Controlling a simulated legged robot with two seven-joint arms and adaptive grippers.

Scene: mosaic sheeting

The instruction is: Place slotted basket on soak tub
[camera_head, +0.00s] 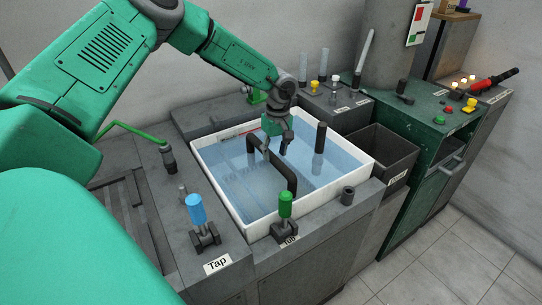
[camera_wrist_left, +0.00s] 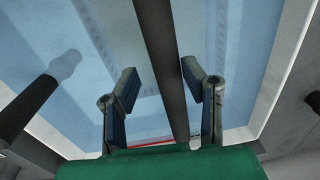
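A white-rimmed square tub (camera_head: 372,163) with a pale blue, water-like inside is sunk in the grey counter. Rows of slot-like marks show faintly inside, but I cannot tell whether they belong to the slotted basket or to the tub floor. A black arched handle (camera_head: 284,172) stands up over the middle; its lower ends are unclear. My left gripper (camera_head: 276,146) is above the tub at the handle's far part. In the left wrist view the handle (camera_wrist_left: 160,50) passes between the left gripper's (camera_wrist_left: 158,80) spread fingers, with gaps visible. My right gripper is out of view.
A dark upright post (camera_head: 321,137) stands at the tub's right side. A blue-topped tap lever (camera_head: 196,211) and a green-topped lever (camera_head: 285,206) stand along the near edge. An open dark bin (camera_head: 382,150) and a green cabinet (camera_head: 420,125) are to the right.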

